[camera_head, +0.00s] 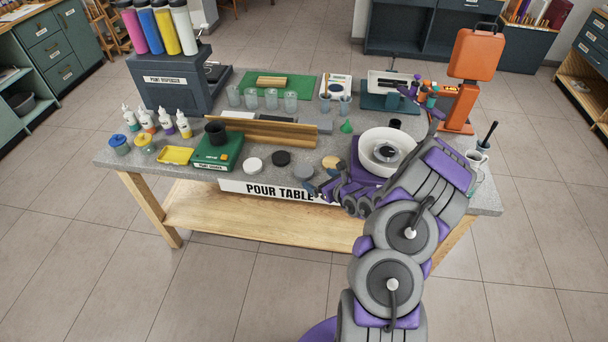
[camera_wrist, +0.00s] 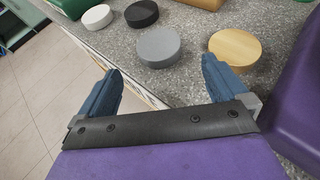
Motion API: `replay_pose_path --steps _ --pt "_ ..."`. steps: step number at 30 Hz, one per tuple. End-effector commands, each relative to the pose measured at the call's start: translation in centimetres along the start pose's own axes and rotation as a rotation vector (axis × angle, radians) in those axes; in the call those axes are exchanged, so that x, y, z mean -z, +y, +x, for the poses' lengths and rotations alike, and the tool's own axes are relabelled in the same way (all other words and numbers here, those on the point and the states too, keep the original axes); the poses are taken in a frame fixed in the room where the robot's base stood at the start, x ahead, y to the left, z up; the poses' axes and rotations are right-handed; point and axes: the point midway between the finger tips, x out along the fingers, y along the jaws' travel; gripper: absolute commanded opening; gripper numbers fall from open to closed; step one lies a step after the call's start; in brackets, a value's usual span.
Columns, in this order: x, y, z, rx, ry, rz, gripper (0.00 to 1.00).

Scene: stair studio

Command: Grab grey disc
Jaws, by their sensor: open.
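The grey disc (camera_wrist: 159,47) lies flat on the speckled table top near the front edge. In the head view the grey disc (camera_head: 303,172) is just left of my gripper (camera_head: 318,190). In the wrist view my gripper (camera_wrist: 163,88) is open, with one blue finger on each side and nothing between them. The disc is apart from the fingers, beyond them and roughly centred between them in the wrist view.
A wooden disc (camera_wrist: 235,48) lies right of the grey one; a black disc (camera_wrist: 142,13) and a white disc (camera_wrist: 97,16) lie farther left. A white bowl (camera_head: 368,161) on a purple base (camera_head: 366,188) stands to the right. The table's front edge is close.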

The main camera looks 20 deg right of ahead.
Motion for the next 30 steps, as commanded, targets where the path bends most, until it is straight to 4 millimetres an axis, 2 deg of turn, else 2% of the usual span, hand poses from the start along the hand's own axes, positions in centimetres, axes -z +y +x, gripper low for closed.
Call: replay_pose_path --steps 3,13,22,30 --pt "0.1 0.1 2.0 -0.003 0.001 -0.005 1.00" --pt "-0.1 0.2 4.0 -0.002 -0.002 -0.004 1.00" --pt "-0.1 0.2 7.5 -0.002 -0.001 -0.002 1.00" --pt "-0.3 0.1 8.5 -0.002 -0.002 0.000 1.00"
